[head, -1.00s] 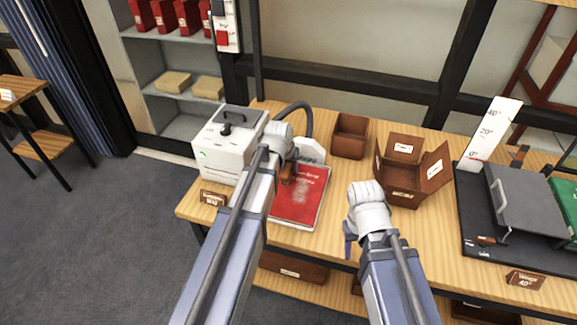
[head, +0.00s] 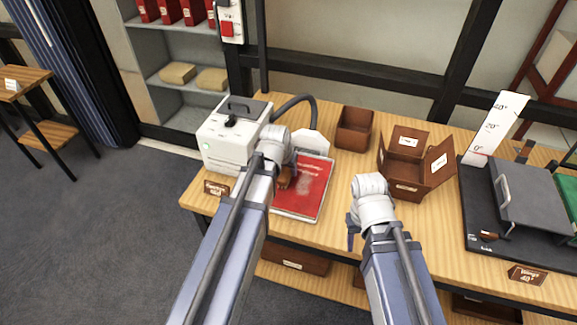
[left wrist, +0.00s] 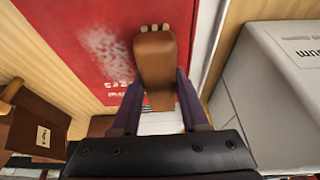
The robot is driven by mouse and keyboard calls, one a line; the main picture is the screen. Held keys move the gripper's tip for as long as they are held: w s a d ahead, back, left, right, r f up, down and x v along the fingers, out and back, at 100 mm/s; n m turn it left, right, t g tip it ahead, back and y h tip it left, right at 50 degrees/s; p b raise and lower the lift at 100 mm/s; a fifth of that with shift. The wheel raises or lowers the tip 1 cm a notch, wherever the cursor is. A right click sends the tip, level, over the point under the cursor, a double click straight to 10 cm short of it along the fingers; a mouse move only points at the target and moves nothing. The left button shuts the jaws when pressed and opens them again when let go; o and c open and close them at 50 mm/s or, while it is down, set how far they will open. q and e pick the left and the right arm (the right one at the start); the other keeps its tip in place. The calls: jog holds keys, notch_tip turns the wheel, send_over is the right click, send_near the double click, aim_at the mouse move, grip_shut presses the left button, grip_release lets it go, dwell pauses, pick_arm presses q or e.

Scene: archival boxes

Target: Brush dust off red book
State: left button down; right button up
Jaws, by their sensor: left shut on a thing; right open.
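The red book (head: 312,190) lies flat on the wooden table, its title in pale letters. In the left wrist view its red cover (left wrist: 60,25) bears a whitish dust patch (left wrist: 105,48). My left gripper (head: 284,180) is shut on a brown wooden brush (left wrist: 155,60), with the brush at the left part of the cover. Pale bristle tufts show at the brush's far end; whether they touch the cover I cannot tell. My left arm hides part of the book. My right gripper (head: 352,232) is open and empty, right of the book.
A white machine (head: 230,135) with a dark hose (head: 300,97) stands left of the book; a pale nozzle (head: 312,143) is behind it. Brown boxes (head: 354,128) (head: 410,165) stand to the right, then a black board with a grey plate (head: 535,195).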

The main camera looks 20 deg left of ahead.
aim_at(285, 183)
pick_arm(q)
jog(key=shift+s+a, duration=0.1)
jog(key=shift+s, duration=2.8)
jog(key=shift+d+f, duration=0.1)
jog(key=shift+d, duration=0.6)
jog(key=shift+w, duration=0.1)
jog(key=shift+w, duration=1.85)
jog(key=shift+w, duration=0.1)
jog(key=shift+w+d, duration=0.1)
jog(key=shift+w, duration=1.65)
jog(key=shift+w, duration=0.1)
